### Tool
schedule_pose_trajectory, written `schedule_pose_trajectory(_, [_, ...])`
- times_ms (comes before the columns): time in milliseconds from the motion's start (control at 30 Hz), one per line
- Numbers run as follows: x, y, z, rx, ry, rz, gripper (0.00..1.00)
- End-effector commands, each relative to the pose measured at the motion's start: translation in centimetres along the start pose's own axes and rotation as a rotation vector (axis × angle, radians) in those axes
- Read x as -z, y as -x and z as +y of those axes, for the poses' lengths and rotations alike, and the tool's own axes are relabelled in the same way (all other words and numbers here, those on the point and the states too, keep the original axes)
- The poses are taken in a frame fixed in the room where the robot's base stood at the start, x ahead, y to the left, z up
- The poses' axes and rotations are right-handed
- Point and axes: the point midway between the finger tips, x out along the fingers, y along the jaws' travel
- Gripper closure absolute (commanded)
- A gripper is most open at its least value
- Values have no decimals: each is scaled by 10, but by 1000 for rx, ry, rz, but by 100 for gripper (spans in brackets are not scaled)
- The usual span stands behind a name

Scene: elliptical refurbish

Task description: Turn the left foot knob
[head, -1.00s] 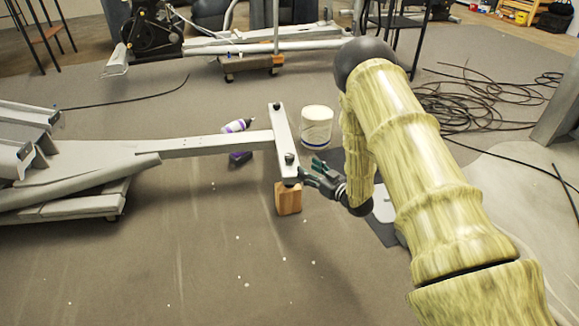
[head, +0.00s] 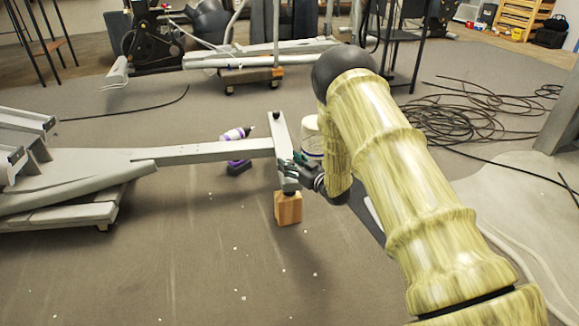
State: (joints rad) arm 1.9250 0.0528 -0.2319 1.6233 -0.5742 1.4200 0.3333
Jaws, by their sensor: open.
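A grey metal frame (head: 205,154) ends in a crossbar (head: 281,140). A small dark knob (head: 276,114) is on the crossbar's far end. The near end of the crossbar rests over a wooden block (head: 288,208). My gripper (head: 292,164) is at this near end, with its dark green fingers open over the bar. The knob at the near end is mostly hidden by the fingers, and I cannot tell whether they touch it or stand around it.
A white tub (head: 311,132) stands behind my wrist, partly hidden. Coiled black cables (head: 450,115) lie on the floor at the right. The floor in front of the block is clear.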

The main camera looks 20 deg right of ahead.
Motion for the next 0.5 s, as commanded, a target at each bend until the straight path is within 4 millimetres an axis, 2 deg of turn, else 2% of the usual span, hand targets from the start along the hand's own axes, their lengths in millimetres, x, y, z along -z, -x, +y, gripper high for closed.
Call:
schedule_pose_trajectory(133, [0,-7,0,0,0,0,44])
schedule_pose_trajectory(400, [0,-8,0,0,0,0,44])
schedule_pose_trajectory(433, [0,-8,0,0,0,-1,46])
schedule_pose_trajectory(500, [0,-7,0,-1,0,-1,59])
